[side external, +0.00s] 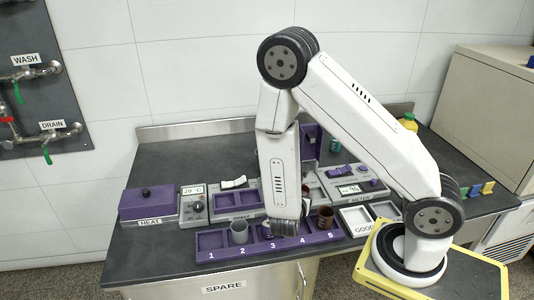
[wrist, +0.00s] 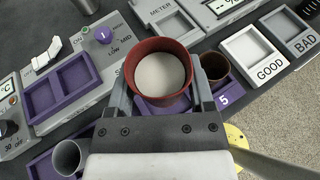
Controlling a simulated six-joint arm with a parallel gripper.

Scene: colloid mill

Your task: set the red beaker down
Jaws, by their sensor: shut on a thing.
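The red beaker (wrist: 160,102) is in the wrist view, upright, with pale white contents. My gripper (wrist: 160,78) is shut on it, one finger at each side. In the side view my gripper (side external: 285,228) is low over the purple numbered rack (side external: 225,252), around slots 3 and 4. The red beaker is hidden behind my arm there, or too small to tell. Purple rack surface shows around the beaker in the wrist view. I cannot tell whether the beaker's base touches the rack.
A grey beaker (side external: 239,232) stands in slot 2. A brown beaker (side external: 325,218) stands in slot 5, close to my right finger in the wrist view. Slot 1 is empty. The GOOD tray (wrist: 253,54) and BAD tray (wrist: 292,33) are empty. Stations line the back.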

